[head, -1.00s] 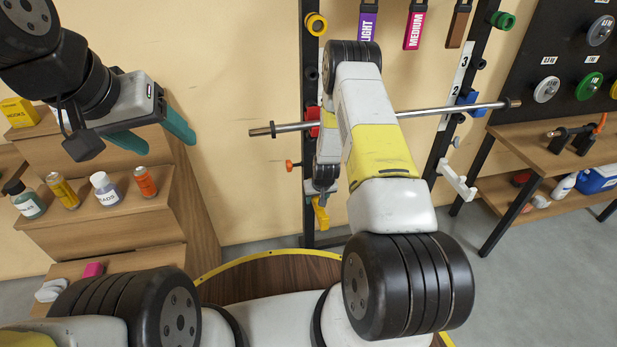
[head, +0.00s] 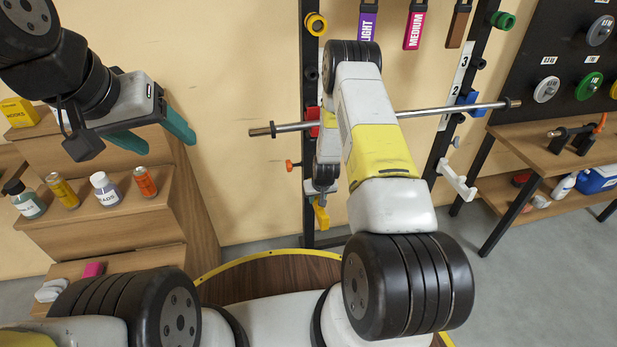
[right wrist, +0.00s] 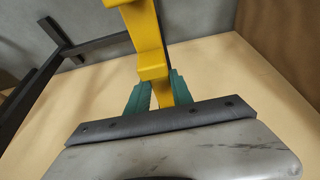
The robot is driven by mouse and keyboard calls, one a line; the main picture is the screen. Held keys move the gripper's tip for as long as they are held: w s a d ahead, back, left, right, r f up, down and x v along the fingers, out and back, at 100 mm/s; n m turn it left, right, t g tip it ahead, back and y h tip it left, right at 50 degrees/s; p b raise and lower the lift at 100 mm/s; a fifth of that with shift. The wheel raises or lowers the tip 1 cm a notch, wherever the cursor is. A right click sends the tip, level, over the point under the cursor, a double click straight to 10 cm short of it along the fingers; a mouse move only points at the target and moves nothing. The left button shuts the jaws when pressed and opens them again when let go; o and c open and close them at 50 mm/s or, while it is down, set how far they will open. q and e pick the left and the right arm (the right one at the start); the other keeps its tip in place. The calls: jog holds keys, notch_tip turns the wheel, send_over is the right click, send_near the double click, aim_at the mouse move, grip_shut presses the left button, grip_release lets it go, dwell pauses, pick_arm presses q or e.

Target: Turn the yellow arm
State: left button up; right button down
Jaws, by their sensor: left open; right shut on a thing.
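The yellow arm (head: 321,216) shows in the head view as a small yellow piece low by the rack's left upright, partly hidden by my right arm. In the right wrist view the yellow arm (right wrist: 150,45) is a stepped yellow bar running up from between the green fingers. My right gripper (right wrist: 160,88) is shut on it, one finger on each side. In the head view my right forearm hides most of that gripper. My left gripper (head: 167,143) is open and empty, its green fingers apart in front of the wooden steps at the left.
A steel bar (head: 455,107) crosses the rack behind my right arm. The rack's right upright (head: 450,130) carries a white hook (head: 457,181). Wooden steps (head: 110,220) with several bottles stand at the left. A wooden bench (head: 560,150) stands at the right.

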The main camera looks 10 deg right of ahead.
jog(key=shift+d, duration=0.15)
dwell(0.8)
jog(key=w+d+n+g+y, duration=0.2)
jog(key=w+d+n+y, duration=0.2)
jog(key=n, duration=0.9)
jog(key=shift+w+d+n+g, duration=0.35)
jog(key=shift+w+d, duration=0.6)
jog(key=shift+d, duration=1.1)
jog(key=c, duration=1.1)
grip_release()
